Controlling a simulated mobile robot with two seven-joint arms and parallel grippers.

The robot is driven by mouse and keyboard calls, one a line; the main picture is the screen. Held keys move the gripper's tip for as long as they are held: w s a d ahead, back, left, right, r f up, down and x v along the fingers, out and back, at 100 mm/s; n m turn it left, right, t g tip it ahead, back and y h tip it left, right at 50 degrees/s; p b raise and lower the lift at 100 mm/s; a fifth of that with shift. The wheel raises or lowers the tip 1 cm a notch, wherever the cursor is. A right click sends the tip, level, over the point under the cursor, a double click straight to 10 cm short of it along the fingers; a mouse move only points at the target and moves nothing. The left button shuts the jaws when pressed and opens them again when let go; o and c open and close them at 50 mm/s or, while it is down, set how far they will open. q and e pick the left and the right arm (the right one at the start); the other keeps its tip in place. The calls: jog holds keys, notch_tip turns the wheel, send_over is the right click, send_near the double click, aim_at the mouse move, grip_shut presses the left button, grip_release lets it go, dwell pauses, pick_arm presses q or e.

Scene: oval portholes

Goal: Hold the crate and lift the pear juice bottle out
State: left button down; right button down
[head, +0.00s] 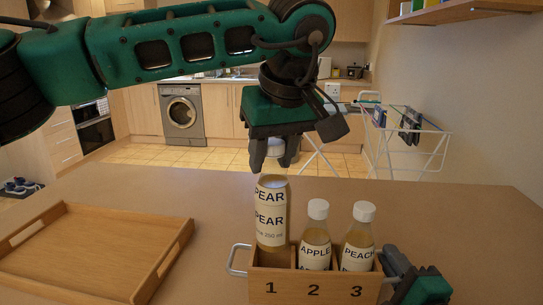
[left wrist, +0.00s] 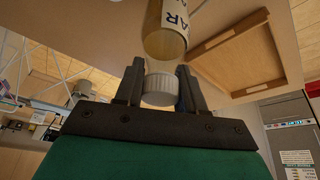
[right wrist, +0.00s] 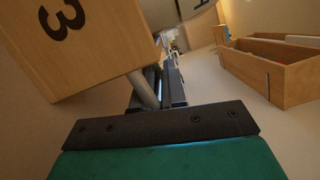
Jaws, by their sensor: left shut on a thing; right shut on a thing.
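The pear juice bottle (head: 271,212) is upright above compartment 1 of the wooden crate (head: 313,287), well higher than its neighbours. I cannot tell whether its base is clear of the crate's rim. My left gripper (head: 274,162) is shut on its white cap; the left wrist view shows the cap (left wrist: 160,82) between the fingers. My right gripper (head: 392,279) is shut on the crate's right metal handle, seen in the right wrist view (right wrist: 143,90). The apple bottle (head: 315,240) stands in compartment 2 and the peach bottle (head: 358,242) in compartment 3.
A wooden tray (head: 172,262) lies on the table to the left, and the table between it and the crate is bare. In the right wrist view another wooden box (right wrist: 292,84) is at the right. A drying rack (head: 430,150) stands beyond the table.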

jog(key=c, duration=1.1)
grip_release()
jog(key=v, duration=1.1)
jog(key=shift+f, duration=0.1)
jog(key=shift+s, duration=0.5)
